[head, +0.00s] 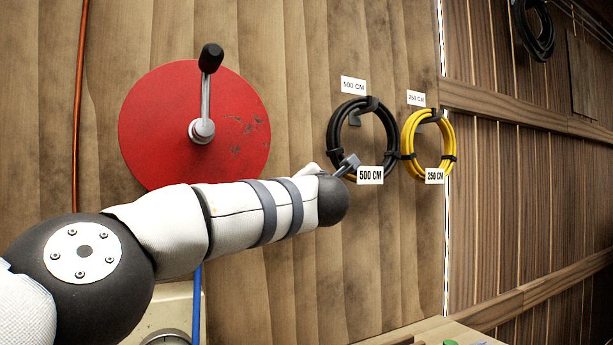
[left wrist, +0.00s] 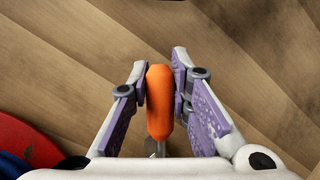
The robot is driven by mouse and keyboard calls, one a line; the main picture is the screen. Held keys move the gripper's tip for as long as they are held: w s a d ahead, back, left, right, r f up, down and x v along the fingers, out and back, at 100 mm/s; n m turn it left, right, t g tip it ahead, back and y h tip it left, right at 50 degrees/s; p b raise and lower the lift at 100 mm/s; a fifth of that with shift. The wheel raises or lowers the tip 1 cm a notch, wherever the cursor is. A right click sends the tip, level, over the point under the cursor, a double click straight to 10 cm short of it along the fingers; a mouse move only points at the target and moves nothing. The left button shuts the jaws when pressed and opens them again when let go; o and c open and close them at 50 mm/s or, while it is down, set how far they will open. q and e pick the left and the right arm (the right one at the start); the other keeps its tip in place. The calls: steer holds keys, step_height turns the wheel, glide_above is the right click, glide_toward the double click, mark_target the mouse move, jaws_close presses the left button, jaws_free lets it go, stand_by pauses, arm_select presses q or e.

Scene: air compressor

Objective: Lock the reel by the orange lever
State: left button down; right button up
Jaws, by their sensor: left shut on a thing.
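The orange lever (left wrist: 159,105) stands between the two purple-padded fingers of my left gripper (left wrist: 160,68) in the left wrist view. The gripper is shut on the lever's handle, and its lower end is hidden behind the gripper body. The red reel (head: 150,125) is on the wooden wall in the head view, with a black-knobbed crank (head: 205,95) pointing up. My left arm crosses below the reel and hides its lower edge. The lever does not show in the head view. A red edge, probably the reel (left wrist: 25,140), shows in the left wrist view. My right gripper is not in view.
A black coil (head: 333,132) labelled 500 CM and a yellow coil (head: 408,132) labelled 250 CM hang right of the reel. A blue hose (head: 196,310) runs down below my arm, beside a beige machine (head: 160,315). A wooden surface edge (head: 430,332) shows at bottom right.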

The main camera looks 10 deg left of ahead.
arm_select(q)
steer(key=shift+w+d+f+m+g, duration=0.2)
steer(key=shift+d+f+m+g, duration=0.1)
steer(key=shift+f+m, duration=0.4)
steer(key=c, duration=1.4)
jaws_free()
steer(key=shift+c, duration=0.2)
steer(key=shift+r, duration=0.1)
steer(key=shift+s, duration=0.3)
steer(key=s+d, duration=0.1)
steer(key=s, duration=1)
steer(key=shift+d, duration=0.4)
steer(key=shift+s+f, duration=0.1)
steer(key=shift+f, duration=0.1)
